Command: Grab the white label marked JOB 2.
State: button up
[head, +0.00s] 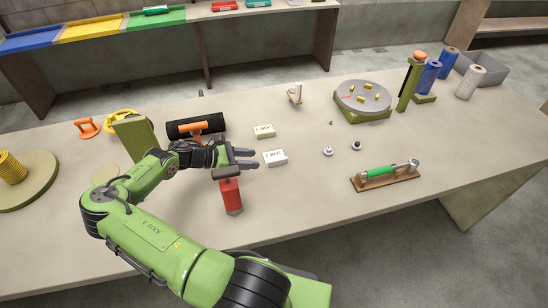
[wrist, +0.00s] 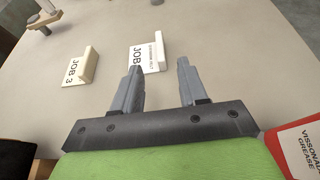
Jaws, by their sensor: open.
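The white label (wrist: 152,52) stands just beyond my gripper (wrist: 160,72) in the wrist view. It reads JOB; the number is covered by my left finger. In the head view the same white label (head: 275,158) lies on the table just right of my gripper (head: 252,158). My gripper is open, with nothing between its fingers. Its left finger overlaps the near part of the label in the wrist view; I cannot tell whether they touch. A cream label marked JOB 3 (wrist: 82,67) stands to the left and also shows in the head view (head: 264,131).
A red grease container (head: 231,195) stands close to my gripper, and its edge shows in the wrist view (wrist: 300,150). A black roll (head: 190,128) lies behind the gripper. A torque-like green-handled tool (head: 385,175) lies on a board at right. Table between is mostly clear.

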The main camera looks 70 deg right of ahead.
aim_at(273, 161)
jog(key=x, duration=0.8)
jog(key=shift+s+d+f+b, duration=0.1)
jog(key=shift+f+b, duration=0.15)
jog(key=shift+b, duration=0.15)
jog(key=shift+r, duration=0.1)
grip_shut()
